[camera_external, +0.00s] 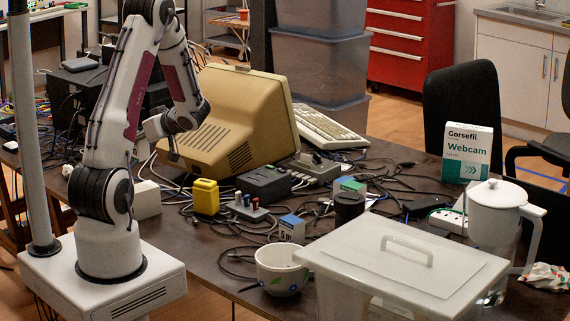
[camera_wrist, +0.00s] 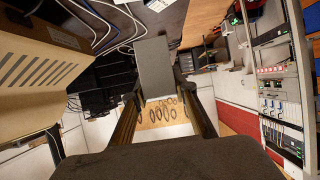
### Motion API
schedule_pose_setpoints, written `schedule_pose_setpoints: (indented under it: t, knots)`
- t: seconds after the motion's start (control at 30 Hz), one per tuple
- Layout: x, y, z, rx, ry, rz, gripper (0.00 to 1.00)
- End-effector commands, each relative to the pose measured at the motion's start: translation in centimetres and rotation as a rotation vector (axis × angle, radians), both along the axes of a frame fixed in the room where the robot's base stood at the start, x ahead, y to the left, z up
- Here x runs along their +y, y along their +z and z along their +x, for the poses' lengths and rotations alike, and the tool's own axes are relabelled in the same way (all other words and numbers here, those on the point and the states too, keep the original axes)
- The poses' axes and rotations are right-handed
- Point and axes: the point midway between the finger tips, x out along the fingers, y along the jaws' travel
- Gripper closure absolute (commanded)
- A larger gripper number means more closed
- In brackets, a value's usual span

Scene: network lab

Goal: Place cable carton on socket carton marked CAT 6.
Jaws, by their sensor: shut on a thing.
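The cable carton (camera_wrist: 164,112) is in my gripper (camera_wrist: 158,96) in the wrist view, between the two dark fingers. It has a plain grey side and a pale orange-and-white side with dark loops printed on it. I cannot read CAT 6 on either.
The beige monitor (camera_external: 235,115) stands close to my wrist. A yellow block (camera_external: 206,196), grey adapters (camera_external: 264,184) and tangled cables crowd the table. A white bowl (camera_external: 281,269), a lidded bin (camera_external: 400,262), a jug (camera_external: 495,210) and a Webcam box (camera_external: 468,154) are to the front and right.

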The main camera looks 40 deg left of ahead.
Motion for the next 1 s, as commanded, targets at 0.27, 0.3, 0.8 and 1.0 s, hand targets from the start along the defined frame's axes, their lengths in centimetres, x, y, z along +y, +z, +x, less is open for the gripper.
schedule_pose_setpoints:
  t: [0.27, 0.3, 0.8, 1.0]
  knots:
    - [0.0, -3.2, 0.0, 0.003, -0.001, -0.001, 0.97]
    - [0.0, -3.6, -0.1, 0.004, -0.001, -0.001, 0.97]
    - [0.0, -4.2, 0.0, 0.000, -0.001, 0.000, 0.97]
    - [0.0, -5.2, 0.0, 0.002, -0.001, -0.001, 0.97]
